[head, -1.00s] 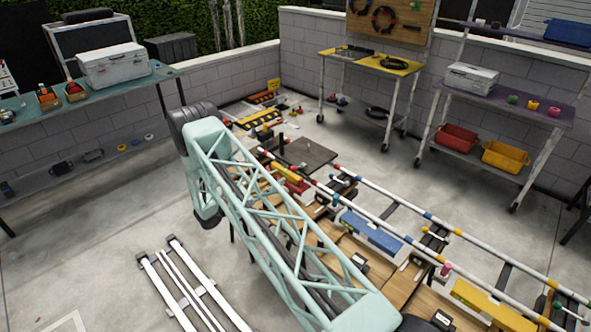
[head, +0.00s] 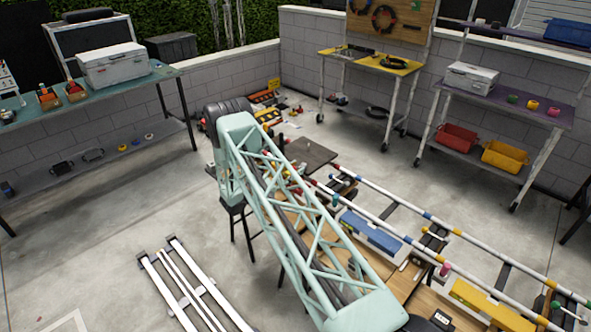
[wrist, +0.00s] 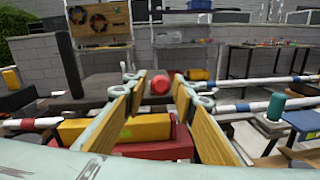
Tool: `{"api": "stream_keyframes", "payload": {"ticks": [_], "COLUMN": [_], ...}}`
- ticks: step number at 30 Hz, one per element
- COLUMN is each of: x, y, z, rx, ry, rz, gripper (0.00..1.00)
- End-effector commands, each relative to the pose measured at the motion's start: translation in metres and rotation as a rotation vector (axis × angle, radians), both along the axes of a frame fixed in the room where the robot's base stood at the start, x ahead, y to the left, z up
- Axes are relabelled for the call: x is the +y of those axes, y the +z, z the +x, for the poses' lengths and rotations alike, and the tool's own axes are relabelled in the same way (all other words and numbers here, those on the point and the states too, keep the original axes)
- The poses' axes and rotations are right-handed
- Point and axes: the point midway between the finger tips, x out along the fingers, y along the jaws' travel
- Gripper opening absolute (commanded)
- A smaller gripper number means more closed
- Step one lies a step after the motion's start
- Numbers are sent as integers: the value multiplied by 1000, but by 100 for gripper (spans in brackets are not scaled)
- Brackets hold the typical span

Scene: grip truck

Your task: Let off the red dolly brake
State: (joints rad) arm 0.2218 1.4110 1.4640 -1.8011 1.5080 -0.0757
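In the wrist view, the red dolly (wrist: 150,149) with a yellow block (wrist: 143,129) on it lies below and between my gripper's fingers. A round red knob (wrist: 160,85), which looks like its brake handle, shows between the fingertips. The fingers of my gripper (wrist: 158,80) are wide apart on either side of the knob, with visible gaps. I cannot tell how far beyond the tips the knob lies. In the head view, my arm hides the gripper and most of the red dolly.
White rails (head: 407,244) run alongside the dollies. A blue dolly (head: 372,236) and a yellow dolly (head: 484,304) stand farther right. A teal knob (wrist: 276,106) stands right of my gripper in the wrist view. The floor at left is clear around white track pieces (head: 185,283).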

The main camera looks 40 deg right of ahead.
Motion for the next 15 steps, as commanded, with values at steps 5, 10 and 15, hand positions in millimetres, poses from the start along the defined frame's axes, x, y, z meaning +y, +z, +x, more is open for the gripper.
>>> {"api": "stream_keyframes", "payload": {"ticks": [5, 10, 15], "x": [-5, -6, -5], "y": [0, 0, 0], "z": [0, 0, 0], "rx": [-1, -1, -1], "ry": [0, 0, 0], "rz": [0, 0, 0], "gripper": [25, 25, 20]}}
